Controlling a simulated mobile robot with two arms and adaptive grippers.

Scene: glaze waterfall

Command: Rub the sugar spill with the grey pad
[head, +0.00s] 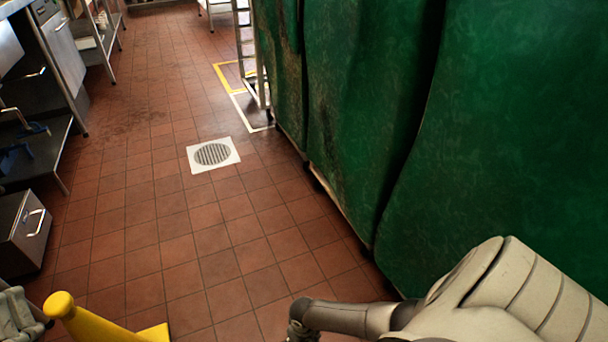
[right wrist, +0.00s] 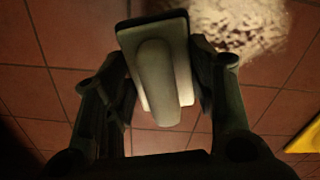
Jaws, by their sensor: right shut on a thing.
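In the right wrist view, my right gripper (right wrist: 160,75) is shut on the grey pad (right wrist: 156,100), with one finger on each side of it. The pad has a rounded raised handle on a flat, rectangular plate. The sugar spill (right wrist: 238,25) is a pale, grainy patch on the tiles at the top right, just beyond the pad's upper right edge. I cannot tell whether the pad touches the floor. In the head view, my right arm comes in at the bottom right, and its gripper and the spill are out of frame. My left gripper is not in view.
A yellow cone-topped object (head: 95,322) stands at the bottom left; something yellow (right wrist: 304,140) edges the right wrist view. Green-covered racks (head: 345,110) line the right. A floor drain (head: 213,155) lies ahead, with steel units (head: 22,232) at left. The tiled aisle between is clear.

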